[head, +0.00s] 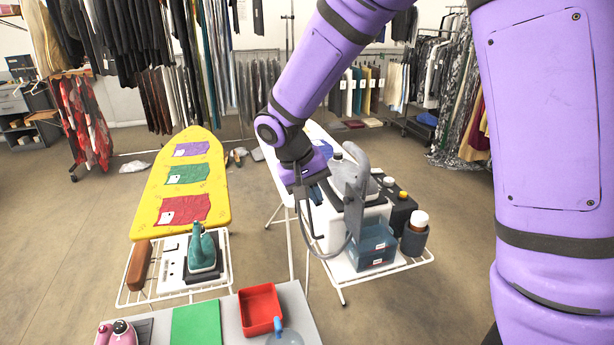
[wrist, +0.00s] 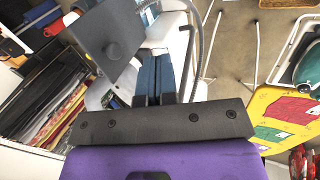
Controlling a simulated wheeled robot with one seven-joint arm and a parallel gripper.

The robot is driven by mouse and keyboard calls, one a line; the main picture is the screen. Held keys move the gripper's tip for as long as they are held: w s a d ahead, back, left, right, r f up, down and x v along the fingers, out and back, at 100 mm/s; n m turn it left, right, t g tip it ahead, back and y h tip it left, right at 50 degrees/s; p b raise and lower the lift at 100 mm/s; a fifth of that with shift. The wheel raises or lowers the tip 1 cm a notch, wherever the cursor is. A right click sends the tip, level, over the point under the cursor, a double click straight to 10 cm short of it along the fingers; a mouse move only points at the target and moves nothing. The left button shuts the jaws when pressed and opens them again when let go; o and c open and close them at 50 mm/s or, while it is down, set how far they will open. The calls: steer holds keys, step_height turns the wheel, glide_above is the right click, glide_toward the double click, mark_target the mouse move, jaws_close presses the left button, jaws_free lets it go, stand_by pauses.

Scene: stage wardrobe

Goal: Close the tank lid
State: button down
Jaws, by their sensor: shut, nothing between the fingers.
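A grey plate with a round knob (head: 350,180), which looks like the tank lid, stands raised above the white steam unit (head: 336,222). In the wrist view the plate (wrist: 98,40) shows close to the fingers, at upper left. My gripper (head: 315,228) is shut and empty, pointing down at the left side of the unit, just left of the plate. Its fingertips also show in the wrist view (wrist: 157,62). I cannot tell whether they touch the plate. The tank opening is hidden from view.
A blue box (head: 372,246) and a dark cup with a white-capped bottle (head: 415,234) stand in front and right on the wire shelf. A grey hose loops near my gripper. A yellow ironing board (head: 190,180) and a green iron (head: 202,250) are left.

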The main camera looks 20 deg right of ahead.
steer(key=shift+s+d+f, duration=0.1)
steer(key=shift+d+f, duration=0.1)
steer(key=shift+d, duration=0.55)
steer(key=shift+s+d+f, duration=0.1)
steer(key=shift+d+f, duration=0.1)
steer(key=shift+d, duration=0.6)
steer(key=shift+d+f, duration=0.2)
steer(key=shift+d, duration=0.55)
steer(key=shift+d, duration=0.1)
